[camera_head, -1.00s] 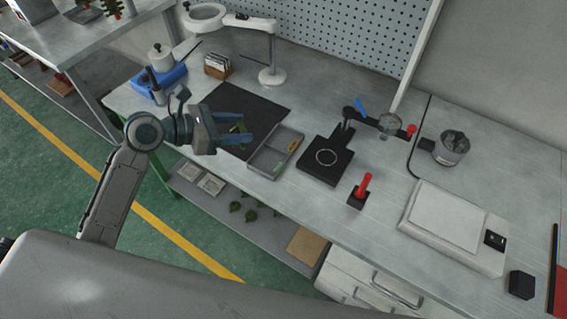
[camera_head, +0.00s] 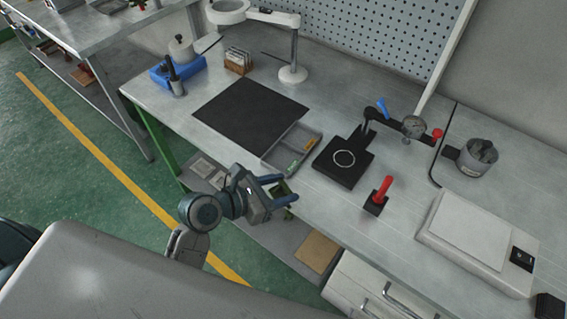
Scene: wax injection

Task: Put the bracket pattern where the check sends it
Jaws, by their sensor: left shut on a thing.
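My left gripper (camera_head: 277,191) is shut on a small green piece, the bracket pattern (camera_head: 284,198), which is mostly hidden by the jaws. They show in front of the bench's front edge, just below the grey divided tray (camera_head: 268,158) in the picture. The tray has a green mark and an orange mark on its compartments. A dial gauge (camera_head: 413,126) on an arm stands by a black plate with a pale ring (camera_head: 344,158). My right gripper is not in view.
The dark mat (camera_head: 245,115) is bare. A red-handled tool (camera_head: 382,190), a white scale (camera_head: 470,232) and a grey cup (camera_head: 477,160) stand to the right. A magnifier lamp (camera_head: 293,73) stands behind. Under the bench are a shelf and a brown board (camera_head: 316,251).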

